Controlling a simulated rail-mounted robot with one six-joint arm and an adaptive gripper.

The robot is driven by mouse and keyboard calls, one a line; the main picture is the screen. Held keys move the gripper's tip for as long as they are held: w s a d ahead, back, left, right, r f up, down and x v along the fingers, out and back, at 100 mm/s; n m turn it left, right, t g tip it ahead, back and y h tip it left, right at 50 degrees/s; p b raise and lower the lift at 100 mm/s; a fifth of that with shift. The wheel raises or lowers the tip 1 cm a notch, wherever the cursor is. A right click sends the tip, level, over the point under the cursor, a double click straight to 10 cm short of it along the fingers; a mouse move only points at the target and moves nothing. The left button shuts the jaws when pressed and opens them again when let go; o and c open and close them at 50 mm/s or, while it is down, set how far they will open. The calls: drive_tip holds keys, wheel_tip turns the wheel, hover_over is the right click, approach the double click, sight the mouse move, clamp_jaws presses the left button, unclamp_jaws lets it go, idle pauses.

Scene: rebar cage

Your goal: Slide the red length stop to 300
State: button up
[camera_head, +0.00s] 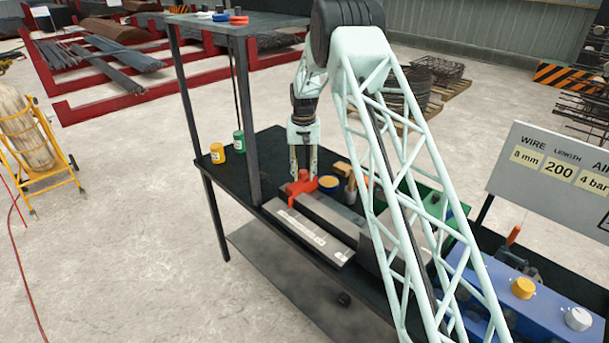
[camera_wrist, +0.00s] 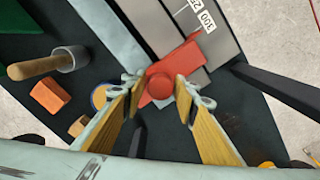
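The red length stop (camera_head: 301,186) sits near the far end of a grey rail on the black bench, beside a pale scale strip (camera_head: 303,230). In the wrist view its round red knob (camera_wrist: 161,84) lies between my fingertips, and its red arm reaches across the rail towards the scale. The "300" label (camera_wrist: 207,20) is close to the arm's tip; the exact mark it meets is unclear. My gripper (camera_wrist: 160,88) has its fingers on either side of the knob, with small gaps visible. In the head view my gripper (camera_head: 303,172) points down over the stop.
A wood-handled tool (camera_wrist: 45,66), an orange block (camera_wrist: 49,97) and a yellow-topped round part (camera_head: 328,183) are near the stop. Yellow (camera_head: 217,153) and green (camera_head: 239,142) cans stand by the shelf post.

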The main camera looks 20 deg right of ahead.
drive_tip(key=shift+o, duration=0.9)
drive_tip(key=shift+r, duration=0.1)
wheel_tip(320, 180, up, 10)
drive_tip(key=shift+f, duration=0.1)
drive_tip(key=shift+r, duration=1)
